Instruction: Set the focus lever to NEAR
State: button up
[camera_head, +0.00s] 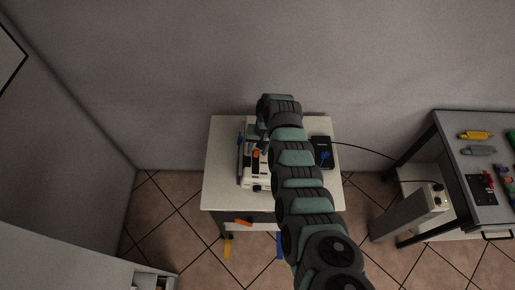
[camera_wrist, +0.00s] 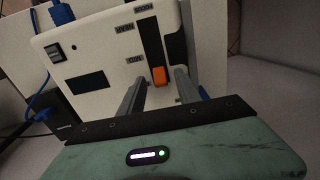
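The white device (camera_head: 255,180) stands on a small table, partly hidden by my arm. In the wrist view, its white panel (camera_wrist: 95,52) fills the upper middle. The orange lever knob (camera_wrist: 159,76) sits at the lower end of a dark slot (camera_wrist: 149,45). My gripper (camera_wrist: 160,87) is open, one grey finger on each side of the knob in the picture. It holds nothing; I cannot tell any contact with the lever.
A blue cable (camera_wrist: 43,95) runs along the panel's left side. A black box (camera_head: 321,152) with a blue plug lies right of the device on the white table (camera_head: 221,140). A workbench (camera_head: 458,145) with tools stands farther right. A cable runs towards the bench.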

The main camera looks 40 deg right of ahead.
jog(key=shift+c, duration=0.4)
grip_shut()
dwell(0.9)
